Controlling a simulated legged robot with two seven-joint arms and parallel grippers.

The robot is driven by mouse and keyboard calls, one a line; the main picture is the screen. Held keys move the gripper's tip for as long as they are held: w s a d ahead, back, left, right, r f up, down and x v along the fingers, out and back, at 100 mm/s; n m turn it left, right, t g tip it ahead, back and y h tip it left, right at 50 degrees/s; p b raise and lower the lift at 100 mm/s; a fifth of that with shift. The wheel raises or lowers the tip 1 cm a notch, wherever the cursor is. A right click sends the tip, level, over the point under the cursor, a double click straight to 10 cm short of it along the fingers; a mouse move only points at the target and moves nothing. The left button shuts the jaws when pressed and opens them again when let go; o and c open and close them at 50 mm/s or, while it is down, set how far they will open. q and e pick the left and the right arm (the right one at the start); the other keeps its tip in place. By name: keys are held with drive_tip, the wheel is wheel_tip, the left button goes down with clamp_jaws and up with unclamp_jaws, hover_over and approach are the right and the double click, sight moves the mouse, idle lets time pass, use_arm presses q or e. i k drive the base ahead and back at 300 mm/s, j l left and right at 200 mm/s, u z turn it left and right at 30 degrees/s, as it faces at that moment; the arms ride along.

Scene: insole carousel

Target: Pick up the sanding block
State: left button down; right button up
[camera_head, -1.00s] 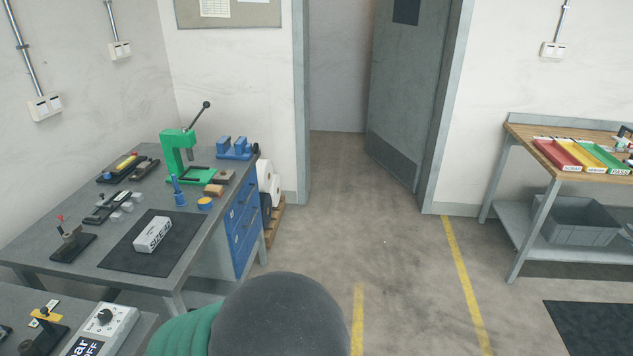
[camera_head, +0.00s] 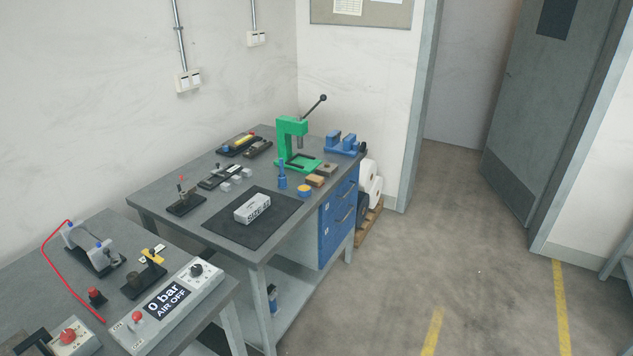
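A small tan-orange block (camera_head: 315,180), which looks like the sanding block, lies on the grey workbench (camera_head: 165,199) near its right edge. It sits in front of the green press (camera_head: 291,145), beside a blue and yellow round tin (camera_head: 304,191). A darker brown-grey block (camera_head: 327,170) lies just behind it; at this size I cannot be sure which of the two is the sanding block. Neither of my grippers is in view.
A white box marked SIZE (camera_head: 252,208) lies on a black mat (camera_head: 225,228). A blue bottle-like tool (camera_head: 282,175) stands left of the tin. Blue drawers (camera_head: 338,220) are under the bench's right end. A nearer bench holds an air control box (camera_head: 165,305). Floor at right is clear.

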sight(315, 181)
drive_tip(key=u, duration=0.2)
drive_tip(key=i+l+u, duration=0.15)
drive_tip(key=u, duration=0.25)
drive_tip(key=i+l+u, duration=0.2)
drive_tip(key=u, duration=0.2)
drive_tip(key=i+l+u, duration=0.2)
drive_tip(key=u, duration=0.2)
